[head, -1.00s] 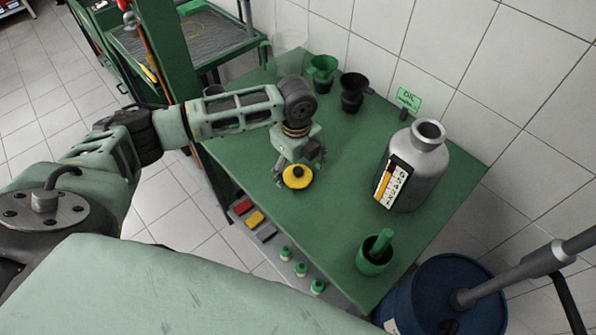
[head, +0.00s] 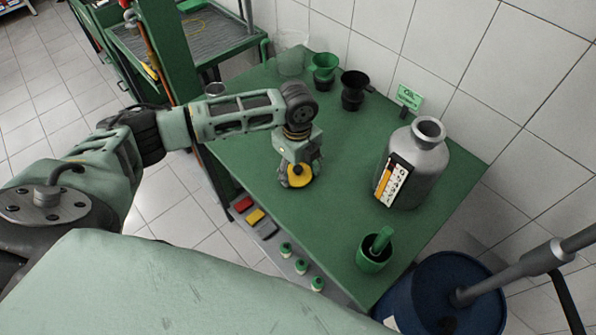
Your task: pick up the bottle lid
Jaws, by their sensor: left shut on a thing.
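The bottle lid (head: 299,181) is a round yellow disc with a dark knob, at the middle of the green table. My left gripper (head: 299,172) reaches down over it from the left and is shut on it; the fingers partly cover the lid. I cannot tell whether the lid touches the table. The grey metal bottle (head: 411,166) stands upright to the right, its mouth open at the top and a white and yellow label on its side. My right gripper is not in view.
A green funnel (head: 323,70) and a black funnel (head: 354,90) stand at the back of the green table (head: 258,152). An oil sign (head: 409,98) stands behind the bottle. A green cup (head: 375,250) is near the front right corner. A blue drum (head: 452,293) stands beside the table.

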